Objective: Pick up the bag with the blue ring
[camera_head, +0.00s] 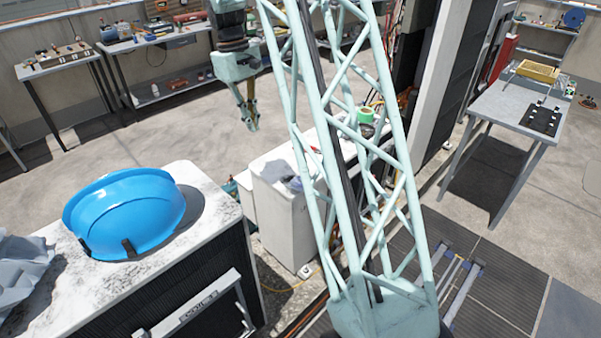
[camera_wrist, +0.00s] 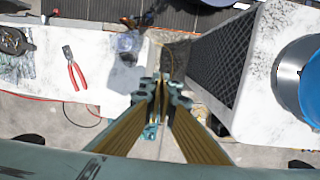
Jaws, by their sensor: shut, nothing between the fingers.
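My gripper (camera_head: 250,118) hangs pointing down in the head view, above the floor behind the white units. In the wrist view its fingertips (camera_wrist: 160,88) meet, with nothing between them. A small clear bag (camera_wrist: 128,42) lies on a white unit, ahead and left of the fingertips; it seems to be the pale crumpled thing (camera_head: 285,180) in the head view. Another clear bag (camera_wrist: 18,66) lies at the far left of the wrist view. A large grey crumpled bag (camera_head: 20,268) is at the left edge of the head view. I cannot make out a blue ring on any bag.
Red-handled pliers (camera_wrist: 74,68) lie left of the small bag. A green tape roll (camera_head: 366,114) is behind my lattice arm. A grey table (camera_head: 490,115) stands at right; open floor lies behind.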

